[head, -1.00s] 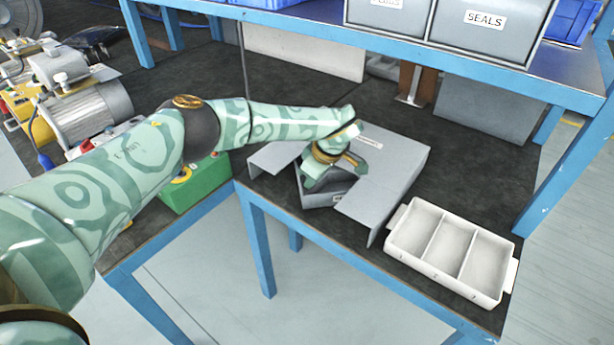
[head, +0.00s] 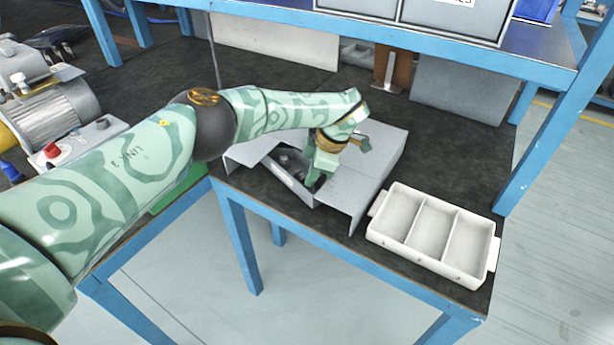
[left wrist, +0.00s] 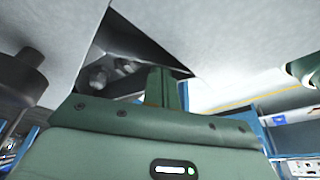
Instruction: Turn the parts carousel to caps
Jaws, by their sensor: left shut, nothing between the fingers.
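The parts carousel shows as a grey housing (head: 375,165) on the dark bench, with a notch in its front. In the notch a grey bin compartment (head: 292,182) shows, with dark parts (head: 288,163) inside; its label is too small to read. My left gripper (head: 317,182) is shut and empty, its fingers pointing down in the notch at the right end of the compartment wall. I cannot tell if they touch it. In the left wrist view the shut fingers (left wrist: 166,88) stand before the opening, with rounded parts (left wrist: 98,78) behind. My right gripper is not in view.
A white three-part tray (head: 435,232) stands right of the carousel at the bench's front edge. A blue-framed shelf (head: 440,45) with grey bins overhangs the back. A motor unit (head: 55,110) stands at the left.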

